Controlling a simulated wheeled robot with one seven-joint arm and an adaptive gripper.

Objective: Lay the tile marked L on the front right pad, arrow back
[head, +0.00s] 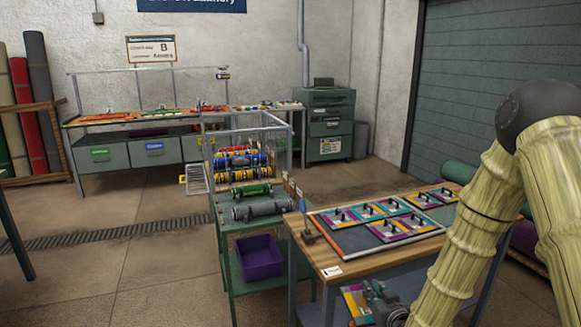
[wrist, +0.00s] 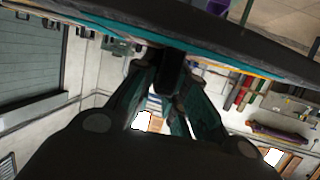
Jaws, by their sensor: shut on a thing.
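My gripper (head: 384,302) is low at the right of the head view, in front of the work table. It is shut on a tile (head: 356,303) with yellow, magenta and pale patches, which appears tilted. In the wrist view my gripper (wrist: 170,75) grips a dark handle, and the tile (wrist: 215,38) shows as a dark slab edge with a teal line. Its letter and arrow are not readable. My arm hides the table's right side.
The work table (head: 308,262) has a white label and a small blue-handled tool (head: 304,222) at its left. A green cart (head: 228,228) with rollers and a purple bin (head: 260,257) stands left of it. The floor left of the cart is clear.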

